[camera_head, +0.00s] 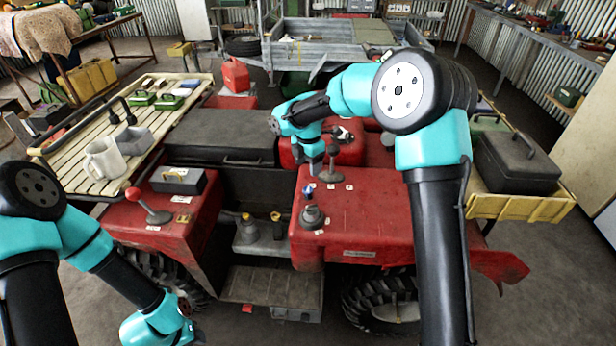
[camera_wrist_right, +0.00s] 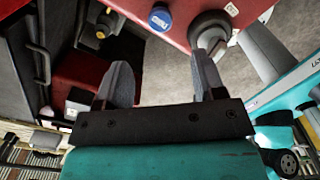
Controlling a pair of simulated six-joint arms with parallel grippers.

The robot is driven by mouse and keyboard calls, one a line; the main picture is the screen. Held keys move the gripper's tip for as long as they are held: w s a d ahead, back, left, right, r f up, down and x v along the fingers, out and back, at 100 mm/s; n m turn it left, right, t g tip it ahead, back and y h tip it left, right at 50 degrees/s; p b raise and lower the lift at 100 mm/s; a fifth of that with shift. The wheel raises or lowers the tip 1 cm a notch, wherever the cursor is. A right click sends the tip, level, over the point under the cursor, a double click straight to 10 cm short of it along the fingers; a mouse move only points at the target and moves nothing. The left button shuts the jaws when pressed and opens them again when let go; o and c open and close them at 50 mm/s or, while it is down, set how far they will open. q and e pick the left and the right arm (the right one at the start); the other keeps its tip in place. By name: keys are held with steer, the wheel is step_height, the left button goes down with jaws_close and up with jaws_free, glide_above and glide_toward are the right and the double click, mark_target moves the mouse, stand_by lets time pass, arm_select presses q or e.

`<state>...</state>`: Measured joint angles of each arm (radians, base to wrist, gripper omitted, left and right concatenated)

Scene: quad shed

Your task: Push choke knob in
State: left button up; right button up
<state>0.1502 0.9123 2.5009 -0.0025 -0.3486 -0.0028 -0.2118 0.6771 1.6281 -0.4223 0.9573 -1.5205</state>
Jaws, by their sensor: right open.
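A small blue-topped knob (camera_head: 309,188) stands on the red bodywork of the quad, and it shows at the top of the right wrist view (camera_wrist_right: 161,17). A dark round knob (camera_head: 312,215) on a wide base sits just in front of it. I cannot read the labels to tell which is the choke knob. My right gripper (camera_head: 313,168) hangs above and just behind the blue knob. In the right wrist view its two grey fingers (camera_wrist_right: 160,85) are apart with nothing between them. My left arm reaches to the bottom left; its fingers are not visible.
A grey lever (camera_head: 333,165) rises close to my right gripper. A red-knobbed lever (camera_head: 148,207) stands on the left fender. Yellow-capped fittings (camera_head: 276,216) sit in the middle recess.

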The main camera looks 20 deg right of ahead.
step_height(320, 180, up, 7)
stand_by(0.3)
steer(key=shift+f, duration=0.1)
